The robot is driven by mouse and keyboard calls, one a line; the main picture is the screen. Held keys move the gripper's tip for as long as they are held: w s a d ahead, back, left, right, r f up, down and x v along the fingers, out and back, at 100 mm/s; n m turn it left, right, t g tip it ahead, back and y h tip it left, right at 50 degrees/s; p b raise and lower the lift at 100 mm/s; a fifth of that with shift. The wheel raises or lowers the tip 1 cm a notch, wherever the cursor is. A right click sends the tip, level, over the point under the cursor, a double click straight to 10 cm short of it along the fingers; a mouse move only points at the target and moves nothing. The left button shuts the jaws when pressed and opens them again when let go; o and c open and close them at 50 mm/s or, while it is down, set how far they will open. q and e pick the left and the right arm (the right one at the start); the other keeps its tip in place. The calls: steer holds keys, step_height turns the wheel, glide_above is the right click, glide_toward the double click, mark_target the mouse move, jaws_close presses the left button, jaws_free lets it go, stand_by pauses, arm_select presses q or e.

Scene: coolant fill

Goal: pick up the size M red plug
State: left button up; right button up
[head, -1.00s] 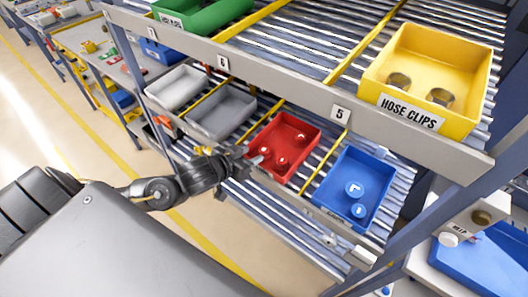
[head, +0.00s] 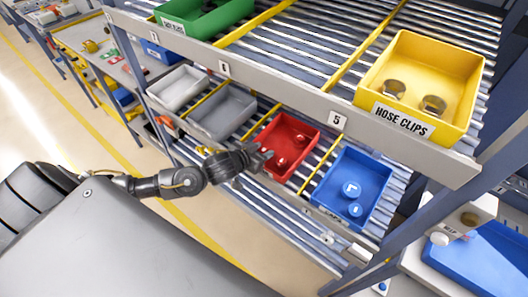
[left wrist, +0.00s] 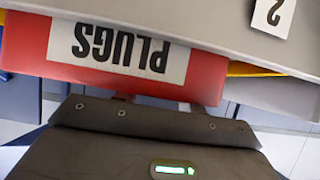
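Red plugs lie in a red bin (head: 309,146) on the lower rack level; two show, one (head: 282,162) nearer the front and one (head: 300,138) further back. Their size marks are too small to read. My left gripper (head: 265,154) is at the left front edge of the red bin and hides part of it. I cannot tell whether its fingers are apart. In the left wrist view the bin's red front (left wrist: 205,82) with an upside-down PLUGS label (left wrist: 117,48) is just beyond the gripper body. My right gripper is not in view.
A blue bin (head: 372,168) with blue parts stands right of the red one, grey (head: 224,113) and white (head: 178,90) bins left. The upper shelf beam (head: 290,98) runs above, carrying a yellow HOSE CLIPS bin (head: 455,75). Open floor lies in front.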

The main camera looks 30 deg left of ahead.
arm_select(q)
steer(key=c, duration=0.7)
steer(key=shift+r, duration=0.55)
steer(key=s+d+r+p, duration=0.6)
steer(key=s+r+p, duration=0.1)
steer(key=s+r, duration=0.5)
steer(key=shift+s+d+p, duration=0.15)
steer(key=shift+d+p, duration=0.15)
steer(key=shift+p, duration=0.05)
